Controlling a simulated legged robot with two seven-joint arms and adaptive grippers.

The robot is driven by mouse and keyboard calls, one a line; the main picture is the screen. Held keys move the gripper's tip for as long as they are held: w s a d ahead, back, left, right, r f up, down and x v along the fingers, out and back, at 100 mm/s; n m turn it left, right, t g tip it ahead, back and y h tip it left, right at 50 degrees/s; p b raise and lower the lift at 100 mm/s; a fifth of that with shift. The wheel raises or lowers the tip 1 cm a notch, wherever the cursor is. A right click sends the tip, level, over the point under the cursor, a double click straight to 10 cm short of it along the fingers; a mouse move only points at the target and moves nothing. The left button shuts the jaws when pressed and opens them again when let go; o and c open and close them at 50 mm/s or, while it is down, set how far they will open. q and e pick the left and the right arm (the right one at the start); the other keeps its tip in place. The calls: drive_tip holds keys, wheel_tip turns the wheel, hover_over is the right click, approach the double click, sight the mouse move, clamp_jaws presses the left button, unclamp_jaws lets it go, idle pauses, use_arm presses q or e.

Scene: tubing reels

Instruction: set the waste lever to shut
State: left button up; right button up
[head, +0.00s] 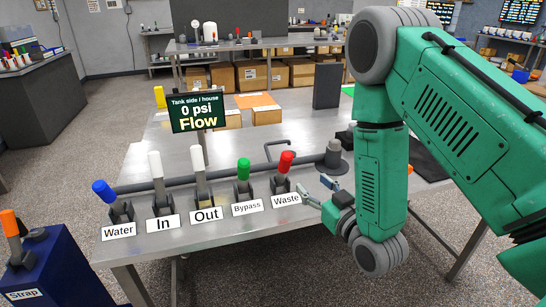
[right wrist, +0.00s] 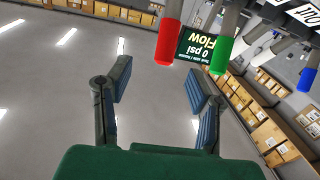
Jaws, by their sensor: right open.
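The waste lever (head: 286,161) has a red grip and stands at the right end of the lever row, tilted slightly right, above its white "Waste" label (head: 286,200). Its red grip (right wrist: 168,42) also shows upside down in the right wrist view, beyond the fingertips and apart from them. My right gripper (head: 314,188) is open and empty, just to the right of the waste lever and low beside its base. Its two spread fingers (right wrist: 158,82) show in the right wrist view with nothing between them. My left gripper is not in view.
Left of the waste lever stand the green bypass lever (head: 243,168), the white out lever (head: 198,160), the white in lever (head: 156,165) and the blue water lever (head: 103,190). A sign (head: 196,113) reads "0 psi Flow".

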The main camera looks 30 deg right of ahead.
sight(284, 165)
drive_tip(key=w, duration=0.3)
drive_tip(key=w+a, duration=0.1)
drive_tip(key=w, duration=0.3)
drive_tip(key=w+p, duration=0.1)
drive_tip(key=w, duration=0.2)
drive_tip(key=shift+w+a+r, duration=0.15)
drive_tip(key=shift+a+r, duration=0.2)
drive_tip(key=shift+a, duration=0.05)
drive_tip(key=shift+w+d+f, duration=0.2)
drive_tip(key=shift+w+d, duration=0.5)
drive_tip(key=shift+w, duration=0.15)
drive_tip(key=shift+w+d+f, duration=0.1)
drive_tip(key=shift+d+f, duration=0.05)
drive_tip(key=shift+d, duration=0.25)
drive_tip(key=shift+a, duration=0.55)
clamp_jaws()
drive_tip(key=shift+a+r, duration=0.15)
drive_tip(key=shift+r, duration=0.05)
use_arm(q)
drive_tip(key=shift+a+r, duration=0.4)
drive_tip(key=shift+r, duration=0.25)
